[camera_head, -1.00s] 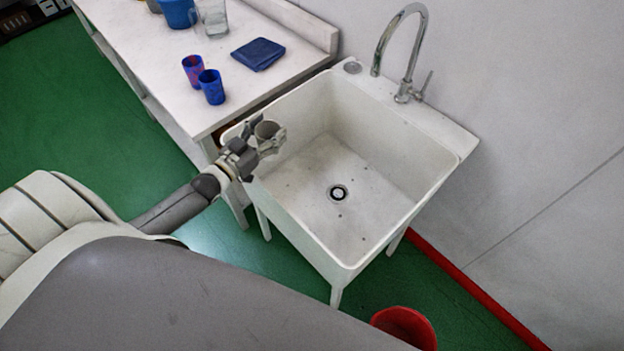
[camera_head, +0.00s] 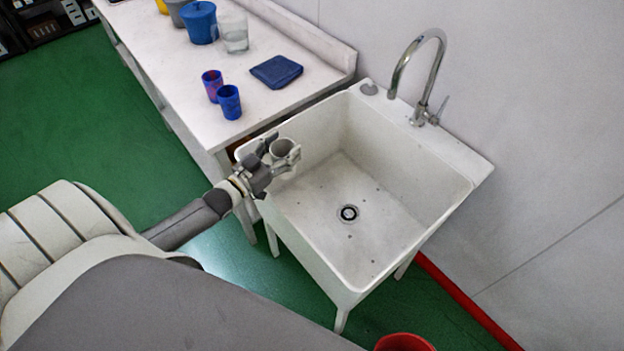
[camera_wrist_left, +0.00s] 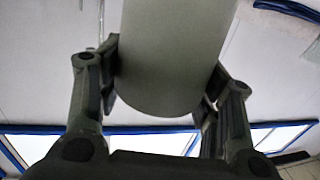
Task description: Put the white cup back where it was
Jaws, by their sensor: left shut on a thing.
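The white cup (camera_head: 283,147) is upright in my left gripper (camera_head: 285,155), over the near left rim of the sink. The gripper is shut on it, with a finger on each side. In the left wrist view the cup (camera_wrist_left: 170,60) fills the upper middle between the two fingers of the gripper (camera_wrist_left: 165,85) and looks grey in shadow. The white table (camera_head: 185,75) stands left of and behind the cup. My right gripper is not in view.
The white sink (camera_head: 400,235) has a chrome tap (camera_head: 425,75) at its back. A red bin (camera_head: 404,343) is on the green floor.

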